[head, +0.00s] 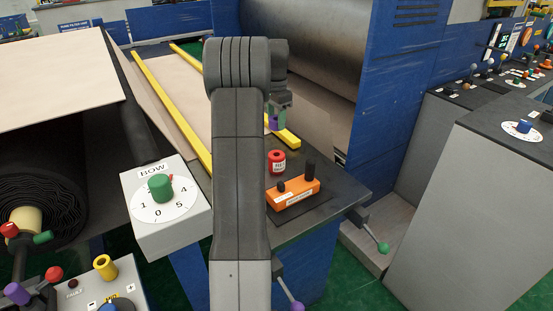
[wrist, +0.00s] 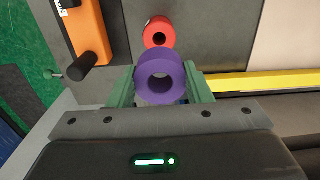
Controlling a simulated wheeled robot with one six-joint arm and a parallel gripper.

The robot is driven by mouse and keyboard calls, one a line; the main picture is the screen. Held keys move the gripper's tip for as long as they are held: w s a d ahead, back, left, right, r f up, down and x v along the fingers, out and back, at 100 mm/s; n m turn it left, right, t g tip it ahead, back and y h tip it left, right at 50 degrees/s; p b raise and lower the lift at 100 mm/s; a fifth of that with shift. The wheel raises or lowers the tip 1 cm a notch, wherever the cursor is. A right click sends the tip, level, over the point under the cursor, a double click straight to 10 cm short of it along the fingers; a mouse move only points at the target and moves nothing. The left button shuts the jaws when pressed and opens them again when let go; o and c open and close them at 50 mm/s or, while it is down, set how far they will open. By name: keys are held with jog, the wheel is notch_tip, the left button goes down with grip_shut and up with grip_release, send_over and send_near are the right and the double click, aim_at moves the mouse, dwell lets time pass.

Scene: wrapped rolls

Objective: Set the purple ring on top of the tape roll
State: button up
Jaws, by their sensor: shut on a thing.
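A purple ring (wrist: 143,72) is held between the green fingers of my gripper (wrist: 160,85) in the wrist view, its round hole facing the camera. My gripper is shut on the ring. My arm hides part of the table in the head view.
An orange box with black knobs (head: 293,192) sits in front of the red roll on the dark table (head: 338,190). Yellow bars (head: 288,137) lie behind. A grey box with a green dial (head: 160,190) stands left of my arm.

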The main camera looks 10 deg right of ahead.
notch_tip(320, 180, down, 10)
jog(key=shift+r+p, duration=0.25)
jog(key=shift+p, duration=0.2)
jog(key=shift+f, duration=0.65)
jog(key=o, duration=1.1)
jog(key=shift+c, duration=0.2)
jog(key=shift+r, duration=0.15)
notch_tip(320, 180, up, 13)
jog(key=shift+b, duration=0.3)
